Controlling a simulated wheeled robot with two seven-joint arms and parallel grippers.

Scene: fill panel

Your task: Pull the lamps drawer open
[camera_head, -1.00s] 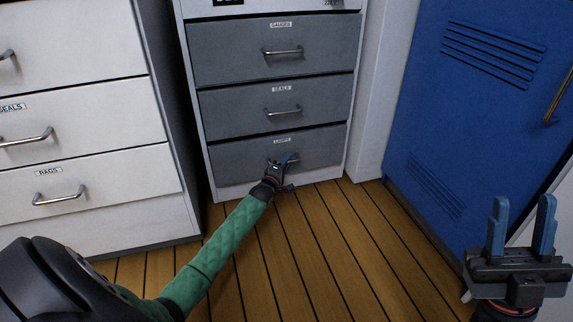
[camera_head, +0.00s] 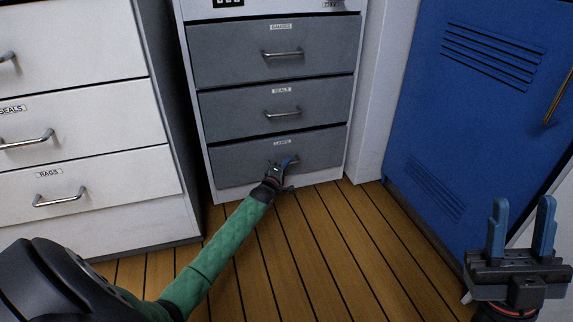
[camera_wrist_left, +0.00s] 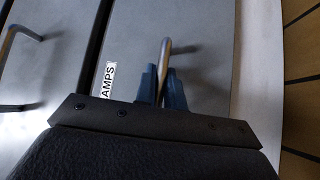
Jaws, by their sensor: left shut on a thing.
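The lamps drawer (camera_head: 235,167) is the lowest grey drawer of the middle cabinet in the head view, with its front level with the drawers above. Its label reads "AMPS" in the left wrist view (camera_wrist_left: 108,80), its first letter hidden. My left gripper (camera_head: 285,163) is at this drawer's handle. In the left wrist view the blue fingers stand on either side of the metal handle (camera_wrist_left: 165,50), shut on it. My right gripper (camera_head: 521,232) is open and empty at the lower right, away from the drawers.
Grey drawers labelled gauges (camera_head: 230,52) and seals (camera_head: 230,110) are above. A white cabinet (camera_head: 100,215) with a rags drawer stands at left. A blue locker (camera_head: 440,130) is at right. The wooden floor (camera_head: 330,240) before the drawer is clear.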

